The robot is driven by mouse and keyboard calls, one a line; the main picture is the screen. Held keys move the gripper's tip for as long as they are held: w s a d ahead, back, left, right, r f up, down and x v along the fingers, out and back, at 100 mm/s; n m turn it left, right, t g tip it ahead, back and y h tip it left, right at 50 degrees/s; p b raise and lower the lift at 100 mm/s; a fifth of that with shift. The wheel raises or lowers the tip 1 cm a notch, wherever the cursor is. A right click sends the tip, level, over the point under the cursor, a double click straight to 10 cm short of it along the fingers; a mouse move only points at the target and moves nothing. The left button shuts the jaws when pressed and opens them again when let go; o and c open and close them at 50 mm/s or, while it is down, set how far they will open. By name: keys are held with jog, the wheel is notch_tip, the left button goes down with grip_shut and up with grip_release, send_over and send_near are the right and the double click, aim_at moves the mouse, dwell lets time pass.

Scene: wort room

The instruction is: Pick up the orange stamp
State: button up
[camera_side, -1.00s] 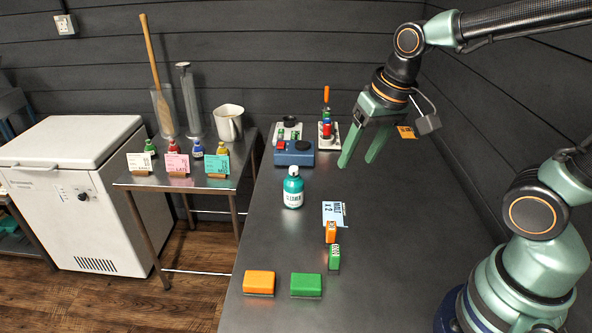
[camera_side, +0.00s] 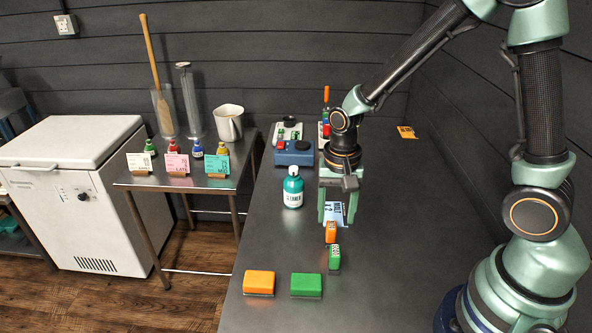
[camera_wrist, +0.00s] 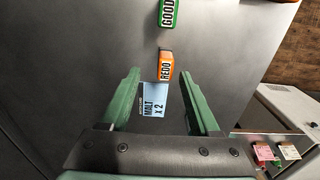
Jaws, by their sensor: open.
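The orange stamp (camera_side: 331,232), marked REDO in the wrist view (camera_wrist: 166,65), stands on the dark table. It is just in front of a light blue card reading MALT x 2 (camera_wrist: 154,102). My gripper (camera_side: 337,219) points down over the card, close behind the stamp in the side view. It is open and empty. In the wrist view the stamp shows between and slightly beyond the two green fingertips (camera_wrist: 165,78), apart from both. How high the fingertips are above the table is hard to tell.
A green stamp (camera_side: 334,257), marked GOOD, stands just in front of the orange one. An orange block (camera_side: 259,282) and a green block (camera_side: 306,285) lie at the front. A teal bottle (camera_side: 293,188) stands left of my gripper.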

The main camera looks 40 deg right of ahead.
aim_at(332, 225)
jog(key=shift+w+a+f, duration=0.15)
jog(key=shift+f, duration=1.4)
jog(key=shift+w+a+f, duration=0.1)
jog(key=shift+a+f, duration=0.05)
jog(key=shift+f, duration=1.35)
grip_shut()
